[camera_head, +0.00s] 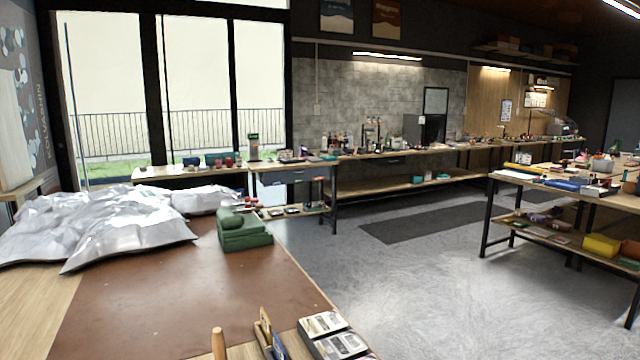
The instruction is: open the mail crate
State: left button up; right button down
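No thing that I can surely name as the mail crate shows in the head view. A yellow box (602,246) sits on the lower shelf of the right-hand table, too far off to tell whether it is a crate. Neither of my grippers is in view.
A near table with a brown mat (170,300) fills the lower left. It bears crumpled silver sheeting (110,228), a green padded object (240,232) and small boxes (335,335). A cluttered bench (400,152) lines the back wall. Grey floor (410,290) lies open between the tables.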

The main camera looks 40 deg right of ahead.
aim_at(297, 175)
jog(key=z, duration=1.15)
jog(key=i+l+z, duration=0.35)
jog(key=l, duration=0.25)
jog(key=i+l+z, duration=0.3)
jog(key=l, duration=0.3)
jog(key=i+l+z, duration=0.35)
jog(key=l, duration=0.15)
jog(key=i+l+u, duration=0.1)
jog(key=i+l, duration=0.15)
jog(key=i, duration=0.2)
jog(key=i+l+u, duration=0.1)
jog(key=i+l, duration=0.15)
jog(key=i, duration=0.15)
jog(key=i+j+u, duration=0.15)
jog(key=i+u, duration=0.65)
jog(key=i+l+u, duration=0.1)
jog(key=i+u, duration=0.65)
jog(key=i, duration=2.95)
jog(key=i+z, duration=0.15)
jog(key=i, duration=1)
